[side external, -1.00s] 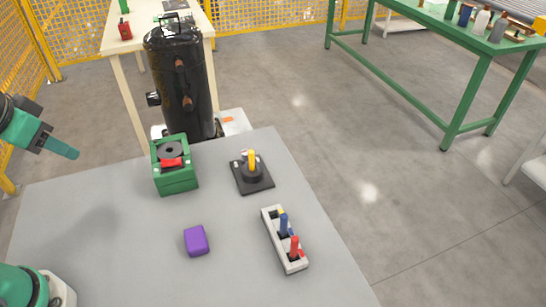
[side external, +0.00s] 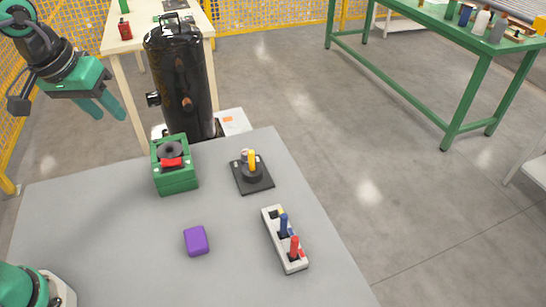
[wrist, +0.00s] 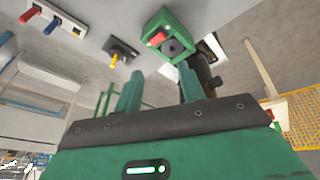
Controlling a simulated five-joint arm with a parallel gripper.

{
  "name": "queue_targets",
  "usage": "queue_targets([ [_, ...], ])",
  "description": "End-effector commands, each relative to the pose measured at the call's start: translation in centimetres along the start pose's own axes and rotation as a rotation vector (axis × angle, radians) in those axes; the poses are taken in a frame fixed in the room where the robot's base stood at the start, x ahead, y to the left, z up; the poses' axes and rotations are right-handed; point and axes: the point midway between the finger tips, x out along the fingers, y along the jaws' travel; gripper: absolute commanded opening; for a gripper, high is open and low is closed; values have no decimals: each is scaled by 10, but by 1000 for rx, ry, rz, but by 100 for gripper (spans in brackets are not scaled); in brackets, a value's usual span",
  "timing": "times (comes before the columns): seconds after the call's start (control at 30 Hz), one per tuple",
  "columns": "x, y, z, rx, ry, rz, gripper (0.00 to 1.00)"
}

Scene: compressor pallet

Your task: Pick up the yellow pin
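The yellow pin (side external: 252,160) stands upright in a round black holder on a square black base (side external: 258,184), towards the back right of the grey table. In the wrist view the yellow pin (wrist: 114,61) shows at the upper left, beyond my fingers. My gripper (side external: 108,110) is up in the air at the left, behind the table's far left edge and well away from the pin. In the wrist view my gripper (wrist: 160,88) has its two green fingers apart, with nothing held between them.
A green box with a red part (side external: 176,178) stands left of the pin. A white rack (side external: 284,246) holds a blue pin (side external: 284,225) and a red pin (side external: 294,247). A purple block (side external: 196,240) lies nearer. A black tank (side external: 182,85) stands behind the table.

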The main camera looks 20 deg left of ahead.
Motion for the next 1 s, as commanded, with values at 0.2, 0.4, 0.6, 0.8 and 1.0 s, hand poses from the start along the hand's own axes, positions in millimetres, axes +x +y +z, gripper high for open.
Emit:
queue_targets([
  [0.2,20,30,-32,-90,-62,-9,40],
  [0.4,43,58,-57,-174,-114,-27,40],
  [0.6,73,88,-77,-259,-162,-52,40],
  [0.8,109,119,-90,-341,-205,-85,40],
  [1.0,150,150,-97,-422,-244,-125,40],
])
